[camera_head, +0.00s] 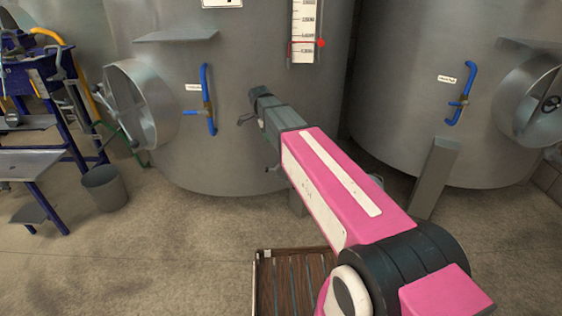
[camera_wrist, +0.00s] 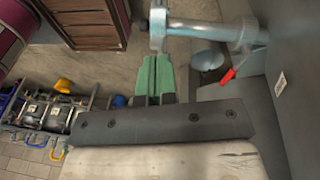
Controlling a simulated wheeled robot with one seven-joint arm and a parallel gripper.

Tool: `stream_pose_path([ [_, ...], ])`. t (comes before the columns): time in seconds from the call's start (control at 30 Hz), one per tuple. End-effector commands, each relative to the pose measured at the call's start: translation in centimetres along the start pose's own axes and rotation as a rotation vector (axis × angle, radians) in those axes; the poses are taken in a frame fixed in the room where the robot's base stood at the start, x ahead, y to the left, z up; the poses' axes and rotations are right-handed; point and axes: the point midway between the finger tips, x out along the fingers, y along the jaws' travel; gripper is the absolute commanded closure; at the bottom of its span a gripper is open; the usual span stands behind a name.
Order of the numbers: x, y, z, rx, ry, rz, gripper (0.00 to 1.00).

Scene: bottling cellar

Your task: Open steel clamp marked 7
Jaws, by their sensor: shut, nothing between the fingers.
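I cannot make out a clamp marked 7 in either view; no such number is legible. In the wrist view a steel pipe fitting (camera_wrist: 205,32) with a ring-like end crosses just beyond my fingertips, and a red lever (camera_wrist: 231,74) is to its right. Whether that ring-like end is a clamp I cannot tell. My gripper (camera_wrist: 152,62) has its green fingers shut together, empty, just short of the fitting. In the head view my gripper (camera_head: 259,93) is dark and close to the front of the middle steel tank (camera_head: 230,60); my arm hides part of the tank.
The middle tank has a round hatch (camera_head: 145,103) and a blue-handled valve (camera_head: 207,100). Another tank (camera_head: 410,70) stands at right. A grey bin (camera_head: 104,187) and blue-framed equipment (camera_head: 55,120) are at left. A slatted wooden crate (camera_head: 262,285) stands at front. Floor is clear at left front.

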Motion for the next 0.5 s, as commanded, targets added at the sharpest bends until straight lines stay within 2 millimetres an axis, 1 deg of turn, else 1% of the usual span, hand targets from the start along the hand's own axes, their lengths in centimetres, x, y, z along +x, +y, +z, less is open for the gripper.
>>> stream_pose_path([
  [0.1,-0.7,0.1,0.4,0.078,-0.022,-0.009,1.00],
  [0.23,-0.4,0.2,0.5,0.102,-0.028,-0.010,1.00],
  [0.37,1.0,0.2,0.6,0.101,-0.027,-0.009,1.00],
  [0.5,3.2,0.2,0.6,0.100,-0.026,-0.008,1.00],
])
